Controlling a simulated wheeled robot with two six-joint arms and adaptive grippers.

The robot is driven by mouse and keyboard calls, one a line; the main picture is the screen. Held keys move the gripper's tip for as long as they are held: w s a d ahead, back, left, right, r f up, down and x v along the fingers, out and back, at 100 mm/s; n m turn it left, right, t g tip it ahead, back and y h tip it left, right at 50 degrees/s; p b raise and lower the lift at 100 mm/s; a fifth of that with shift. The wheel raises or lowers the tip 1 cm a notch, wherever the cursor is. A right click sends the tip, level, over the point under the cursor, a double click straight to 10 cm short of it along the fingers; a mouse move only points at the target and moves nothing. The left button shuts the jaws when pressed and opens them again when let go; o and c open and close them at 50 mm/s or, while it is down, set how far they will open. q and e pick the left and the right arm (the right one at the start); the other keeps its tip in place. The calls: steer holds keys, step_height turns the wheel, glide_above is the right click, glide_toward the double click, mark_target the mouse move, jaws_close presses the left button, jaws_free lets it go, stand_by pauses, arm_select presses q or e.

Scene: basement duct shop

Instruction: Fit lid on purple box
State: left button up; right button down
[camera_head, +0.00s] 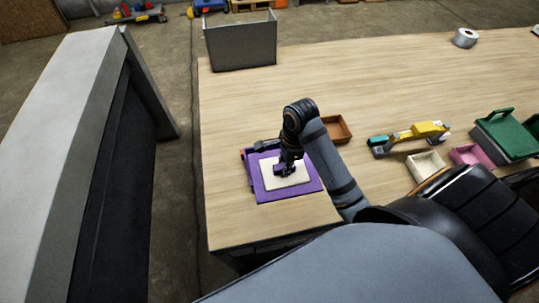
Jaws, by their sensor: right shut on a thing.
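A flat purple square piece (262,191) with a cream panel (298,177) in its middle is near the left front of the wooden table. A small purple knob (279,170) stands on the cream panel. My right gripper (286,171) reaches down over the panel and is shut on the knob. The arm and gripper hide part of the piece's far right side. I cannot tell from this view whether the lid is seated on the purple box or held just above it. My left gripper is not in view.
A brown tray (337,129) sits just beyond my right arm. A grey bin (241,42) stands at the far left edge. A yellow tool (418,131), cream tray (425,166), pink tray (470,156) and green-lidded box (505,134) are at right. The table's (330,80) far middle is clear.

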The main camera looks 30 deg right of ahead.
mark_target(276, 150)
steer(key=shift+w+d+f+b, duration=0.2)
steer(key=shift+w+f+b, duration=0.2)
steer(key=shift+w, duration=0.2)
steer(key=shift+w+d+f+b, duration=0.15)
steer(key=shift+w+f+b, duration=0.15)
steer(key=shift+w+f, duration=0.25)
steer(key=w, duration=0.2)
steer(key=w+f+p, duration=0.1)
steer(key=w, duration=0.1)
steer(key=w+d+p, duration=0.1)
steer(key=w, duration=0.1)
steer(key=shift+f, duration=0.15)
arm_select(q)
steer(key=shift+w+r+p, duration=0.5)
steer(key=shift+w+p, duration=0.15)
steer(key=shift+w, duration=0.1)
arm_select(e)
steer(key=w+f, duration=0.5)
steer(key=f, duration=0.5)
steer(key=shift+d+f, duration=0.4)
steer(key=shift+d, duration=0.05)
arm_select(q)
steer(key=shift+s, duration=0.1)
arm_select(e)
steer(key=c, duration=1.1)
jaws_free()
